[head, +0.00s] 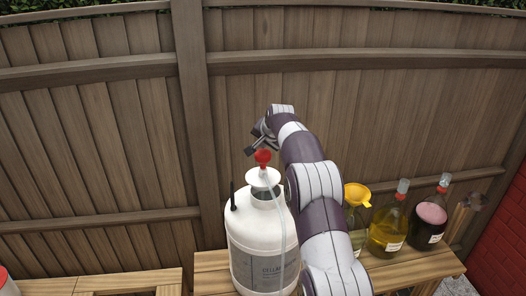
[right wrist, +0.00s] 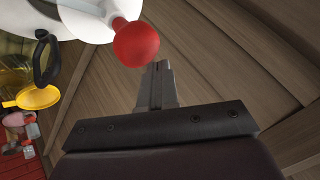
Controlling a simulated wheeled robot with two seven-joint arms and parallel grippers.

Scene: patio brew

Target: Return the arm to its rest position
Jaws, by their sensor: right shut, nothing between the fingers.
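My right arm reaches up from the bottom of the head view, and its gripper (head: 256,142) is above and behind the white keg, close to the red knob. In the right wrist view the gripper fingers (right wrist: 160,85) are shut and empty, just below the red knob (right wrist: 136,43), with a small gap between them in the picture. The same red knob in the head view (head: 262,156) tops a white cap over the keg. My left gripper is not in view.
The white keg (head: 250,238) with a clear tube stands on a wooden bench (head: 211,272). To the right are a yellow funnel (head: 357,194), a bottle of yellow liquid (head: 386,232) and a dark red bottle (head: 428,222). A wooden fence (head: 110,130) closes the back; a brick wall (head: 503,240) is right.

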